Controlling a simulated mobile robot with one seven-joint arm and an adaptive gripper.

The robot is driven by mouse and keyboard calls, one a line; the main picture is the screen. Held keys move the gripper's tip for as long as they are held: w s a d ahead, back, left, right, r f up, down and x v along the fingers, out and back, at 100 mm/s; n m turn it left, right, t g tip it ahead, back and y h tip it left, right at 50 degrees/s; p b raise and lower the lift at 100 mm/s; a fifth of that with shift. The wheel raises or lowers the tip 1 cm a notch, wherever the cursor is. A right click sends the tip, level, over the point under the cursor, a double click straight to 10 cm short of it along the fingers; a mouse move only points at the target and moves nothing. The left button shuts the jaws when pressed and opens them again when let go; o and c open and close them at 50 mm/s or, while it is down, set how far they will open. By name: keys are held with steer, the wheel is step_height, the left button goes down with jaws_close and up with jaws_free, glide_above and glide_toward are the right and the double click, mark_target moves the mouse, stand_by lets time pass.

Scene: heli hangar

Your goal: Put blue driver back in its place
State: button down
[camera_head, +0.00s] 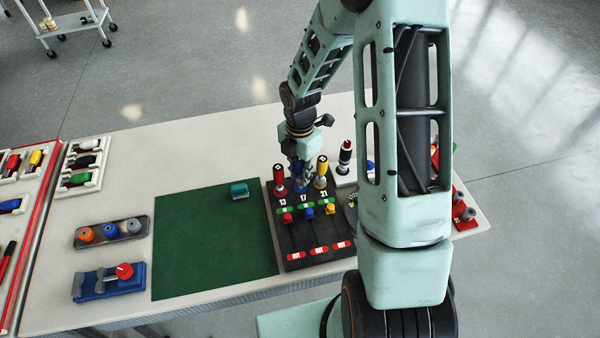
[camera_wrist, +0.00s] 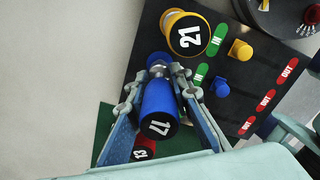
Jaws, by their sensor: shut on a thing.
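My gripper (camera_head: 300,172) is shut on the blue driver (camera_wrist: 158,100), marked 17; its fingers (camera_wrist: 158,88) lie on both sides of the handle in the wrist view. The blue driver (camera_head: 301,187) is at the 17 position of the black rack (camera_head: 290,247), between the red driver (camera_head: 279,180) marked 13 and the yellow driver (camera_head: 321,172) marked 21. A metal collar shows at the far end of the blue handle. I cannot tell how deep it sits in the rack. The yellow driver (camera_wrist: 187,33) stands close beside it in the wrist view.
Small coloured pegs and red OUT labels (camera_head: 317,250) line the rack's front. A green mat (camera_head: 210,245) with a teal block (camera_head: 239,190) lies to the left. A black-and-white-handled tool (camera_head: 345,157) stands behind on the right. My arm hides part of the table's right side.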

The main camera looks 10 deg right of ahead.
mark_target(300, 161)
steer(key=shift+f+b, duration=0.75)
steer(key=shift+f, duration=0.35)
stand_by(0.6)
steer(key=c, duration=1.7)
jaws_free()
steer(key=shift+o, duration=0.2)
steer(key=shift+r, duration=0.15)
steer(key=shift+r+p, duration=3.3)
steer(key=shift+r, duration=0.4)
